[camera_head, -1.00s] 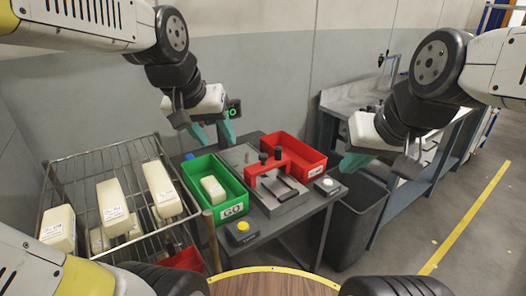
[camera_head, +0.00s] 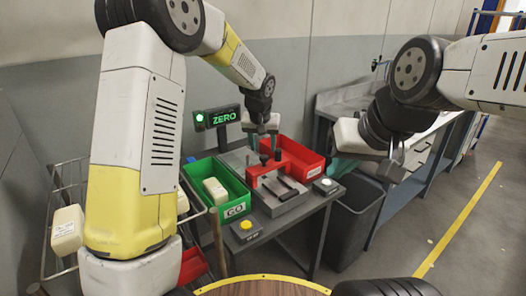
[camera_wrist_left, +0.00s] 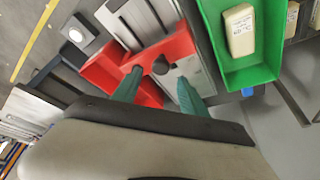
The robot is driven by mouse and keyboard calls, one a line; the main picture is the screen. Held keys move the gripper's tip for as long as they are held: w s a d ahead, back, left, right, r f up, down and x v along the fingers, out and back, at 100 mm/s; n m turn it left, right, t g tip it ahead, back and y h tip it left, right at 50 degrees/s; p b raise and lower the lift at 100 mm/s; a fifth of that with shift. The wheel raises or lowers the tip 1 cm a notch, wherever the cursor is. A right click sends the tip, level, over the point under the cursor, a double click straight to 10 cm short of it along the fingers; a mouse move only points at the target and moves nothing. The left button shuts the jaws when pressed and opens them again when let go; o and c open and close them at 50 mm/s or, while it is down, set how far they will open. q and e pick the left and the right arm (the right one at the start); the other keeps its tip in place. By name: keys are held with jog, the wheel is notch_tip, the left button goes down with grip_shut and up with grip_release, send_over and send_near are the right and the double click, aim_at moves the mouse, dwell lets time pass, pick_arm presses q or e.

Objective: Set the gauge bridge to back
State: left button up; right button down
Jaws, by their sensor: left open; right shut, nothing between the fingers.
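The red gauge bridge (camera_head: 284,160) spans a grey base plate (camera_head: 289,205) on the small table, with dark knobs on top. It also shows in the left wrist view (camera_wrist_left: 180,45). My left gripper (camera_head: 262,147) is open above the rear of the bridge. In the left wrist view its teal fingers (camera_wrist_left: 160,92) straddle a dark round knob (camera_wrist_left: 160,66), apart from it as far as I can tell. My right gripper (camera_head: 345,168) is shut and empty, to the right beyond the red bin. My left arm hides part of the rack.
A green GO bin (camera_head: 240,207) holding a pale block (camera_head: 215,190) stands left of the bridge, a red bin (camera_head: 305,158) behind right. A display reading ZERO (camera_head: 222,117) stands behind. A yellow button (camera_head: 246,225) and a white button (camera_head: 326,183) flank the plate.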

aim_at(264, 156)
pick_arm(q)
jog(key=x, duration=0.5)
jog(key=shift+f, duration=0.15)
grip_shut()
dwell(1.3)
